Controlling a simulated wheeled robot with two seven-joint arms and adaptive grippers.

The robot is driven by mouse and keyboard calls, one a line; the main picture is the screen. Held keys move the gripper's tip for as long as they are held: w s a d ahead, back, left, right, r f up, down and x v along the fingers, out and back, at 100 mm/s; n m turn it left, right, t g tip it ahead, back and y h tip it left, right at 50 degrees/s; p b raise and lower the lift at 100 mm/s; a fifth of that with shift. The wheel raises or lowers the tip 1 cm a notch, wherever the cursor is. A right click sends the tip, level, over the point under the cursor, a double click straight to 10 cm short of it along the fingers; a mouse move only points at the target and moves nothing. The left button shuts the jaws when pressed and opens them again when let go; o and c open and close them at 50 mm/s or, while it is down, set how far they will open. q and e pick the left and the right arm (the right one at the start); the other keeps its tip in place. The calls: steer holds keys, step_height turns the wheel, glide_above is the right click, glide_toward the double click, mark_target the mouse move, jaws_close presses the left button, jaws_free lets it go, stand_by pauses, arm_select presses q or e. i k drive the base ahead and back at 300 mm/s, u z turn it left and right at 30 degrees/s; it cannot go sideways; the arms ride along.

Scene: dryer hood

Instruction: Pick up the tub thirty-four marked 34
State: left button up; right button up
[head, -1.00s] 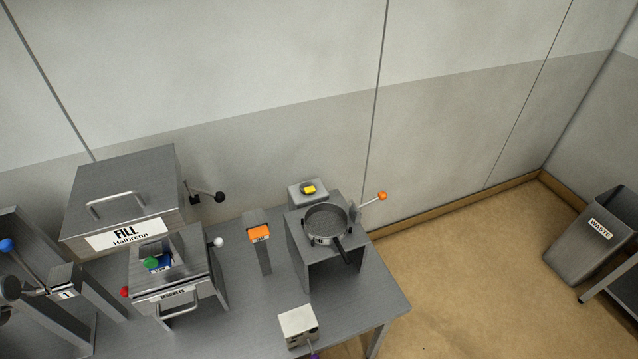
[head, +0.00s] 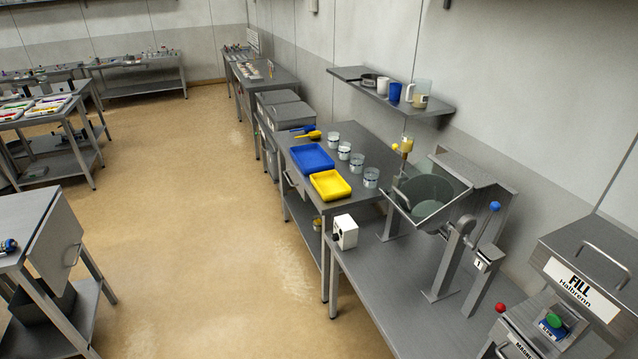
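Several small clear tubs with pale bands stand in a slanting row on the grey table at the middle of the head view. From far to near they are the first tub (head: 333,140), the second tub (head: 344,150), the third tub (head: 357,163) and the nearest tub (head: 371,178). Their markings are too small to read, so I cannot tell which is marked 34. Neither of my grippers is in view.
A blue tray (head: 312,158) and a yellow tray (head: 330,185) lie left of the tubs. A wall shelf (head: 372,84) hangs behind. The floor (head: 220,210) on the left is clear.

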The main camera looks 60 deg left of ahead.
mark_target(371, 174)
steer(key=u, duration=1)
steer(key=i, duration=0.75)
steer(key=u, duration=0.55)
